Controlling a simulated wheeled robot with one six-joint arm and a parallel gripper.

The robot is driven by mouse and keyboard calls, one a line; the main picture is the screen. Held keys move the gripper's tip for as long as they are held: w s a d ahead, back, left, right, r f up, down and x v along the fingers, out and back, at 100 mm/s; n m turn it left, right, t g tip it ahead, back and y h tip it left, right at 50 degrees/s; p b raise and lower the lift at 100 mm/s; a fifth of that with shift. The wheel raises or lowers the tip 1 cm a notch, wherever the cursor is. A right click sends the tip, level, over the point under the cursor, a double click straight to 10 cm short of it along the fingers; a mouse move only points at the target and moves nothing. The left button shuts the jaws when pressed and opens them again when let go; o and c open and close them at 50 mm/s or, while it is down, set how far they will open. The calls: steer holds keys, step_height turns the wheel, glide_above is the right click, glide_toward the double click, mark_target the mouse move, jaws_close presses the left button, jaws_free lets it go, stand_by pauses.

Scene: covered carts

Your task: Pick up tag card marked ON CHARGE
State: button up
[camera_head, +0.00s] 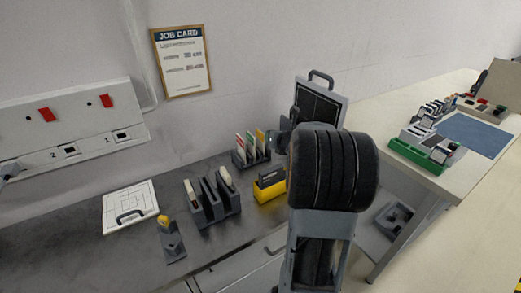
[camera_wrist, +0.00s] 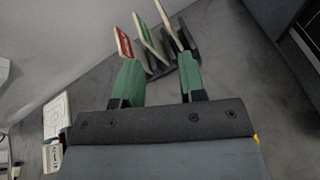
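Tag cards stand upright in a dark slotted rack (camera_head: 251,162) on the grey bench: a red-topped card (camera_head: 239,143), a green-topped card (camera_head: 249,141) and a yellow-topped card (camera_head: 260,137). Their lettering is too small to read, so I cannot tell which says ON CHARGE. In the wrist view the red card (camera_wrist: 124,42) and the green card (camera_wrist: 143,32) lean above the rack (camera_wrist: 185,45), with a third pale card (camera_wrist: 166,17) beside them. My gripper (camera_wrist: 158,80) is open with its green fingers apart, just short of the cards, nothing held. In the head view my arm hides it.
A larger dark rack (camera_head: 213,207) and a yellow-and-black box (camera_head: 268,187) stand nearby. A white board with a handle (camera_head: 130,208) lies left, beside a yellow-topped item (camera_head: 170,240). A dark framed panel (camera_head: 321,101) stands behind my arm.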

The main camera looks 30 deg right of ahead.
mark_target(262, 138)
steer(key=shift+w+d+f+n+y+p, duration=0.4)
steer(key=shift+w+f+n, duration=0.4)
steer(key=shift+w+f, duration=1)
steer(key=shift+w+d+f+n+y+p, duration=0.2)
steer(key=shift+w+d+f+n+p, duration=0.55)
steer(key=shift+w, duration=1.55)
steer(key=shift+w+d+f+n+y, duration=0.3)
steer(key=shift+w+f+n, duration=0.55)
steer(key=shift+w+f, duration=1.15)
steer(key=shift+r, duration=0.1)
jaws_close()
